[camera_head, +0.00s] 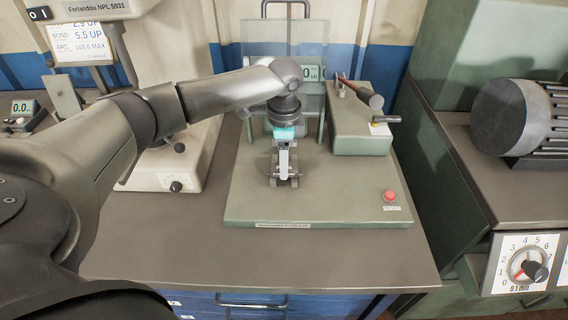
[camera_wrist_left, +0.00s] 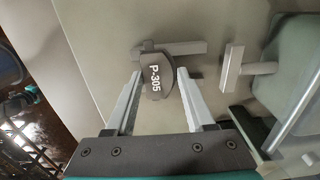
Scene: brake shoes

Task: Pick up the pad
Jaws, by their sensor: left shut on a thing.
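The pad (camera_wrist_left: 155,80) is a grey curved piece marked P-305 in white. In the left wrist view it sits between the two fingertips of my left gripper (camera_wrist_left: 160,74), which is shut on it. In the head view my left gripper (camera_head: 284,172) points down over the green machine's base plate, at a small metal fixture (camera_head: 293,182). The pad is mostly hidden there by the gripper. Whether the pad still touches the fixture cannot be told. My right gripper is not in view.
The green base plate (camera_head: 320,208) has a clear panel behind my gripper and a green housing (camera_head: 358,135) with a handle at right. A red button (camera_head: 389,196) is at the plate's front right. A beige machine (camera_head: 180,165) stands left. The bench front (camera_head: 250,265) is clear.

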